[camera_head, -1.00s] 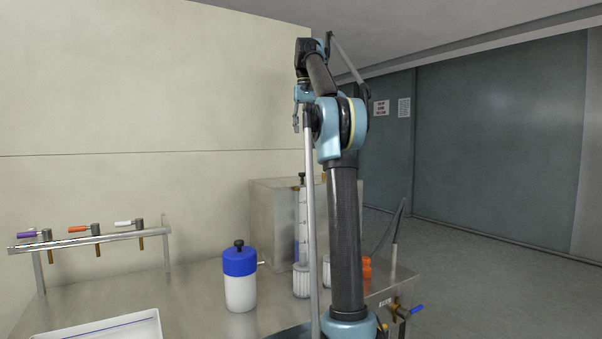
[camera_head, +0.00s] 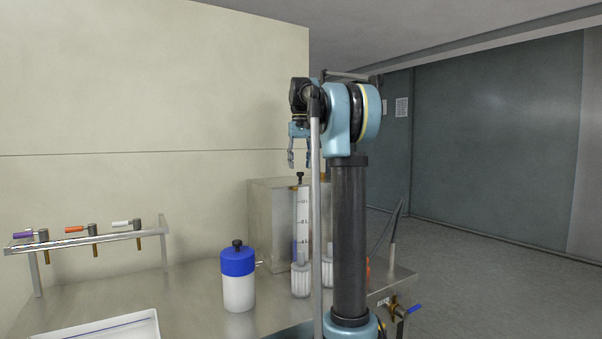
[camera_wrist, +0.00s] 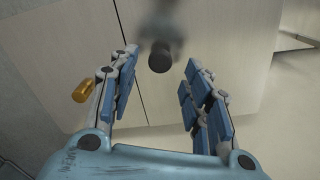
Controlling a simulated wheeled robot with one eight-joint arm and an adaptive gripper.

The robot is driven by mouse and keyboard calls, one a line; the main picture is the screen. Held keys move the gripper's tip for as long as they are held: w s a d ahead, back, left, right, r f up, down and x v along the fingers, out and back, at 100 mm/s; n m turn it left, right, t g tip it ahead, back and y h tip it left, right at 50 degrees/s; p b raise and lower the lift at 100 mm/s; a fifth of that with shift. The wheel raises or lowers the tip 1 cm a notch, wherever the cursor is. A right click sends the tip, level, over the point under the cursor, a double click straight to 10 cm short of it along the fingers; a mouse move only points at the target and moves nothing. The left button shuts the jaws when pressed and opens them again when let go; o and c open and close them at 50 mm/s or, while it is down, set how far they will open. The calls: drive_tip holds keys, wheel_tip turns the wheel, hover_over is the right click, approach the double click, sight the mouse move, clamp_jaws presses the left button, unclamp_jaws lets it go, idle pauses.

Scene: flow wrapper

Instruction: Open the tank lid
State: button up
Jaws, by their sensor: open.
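The tank is a steel box (camera_head: 270,225) at the back of the steel bench, with its top closed. A small black knob (camera_head: 300,178) stands at its top edge. My gripper (camera_head: 300,163) points down just above this knob, with its fingers apart and nothing held. In the wrist view, a dark round knob (camera_wrist: 160,58) on a blurred stem shows between and beyond the fingertips of my open gripper (camera_wrist: 161,66). A pale flat surface (camera_wrist: 215,40) lies behind it. My arm hides the tank's right part.
A graduated tube (camera_head: 302,215) stands in front of the tank. A blue-capped white bottle (camera_head: 238,280) stands left of it. A valve rack (camera_head: 90,236) and a white tray (camera_head: 110,328) are at left. An amber piece (camera_wrist: 82,91) lies beside the left finger.

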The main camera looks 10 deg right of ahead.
drive_tip(key=shift+f, duration=1.55)
clamp_jaws()
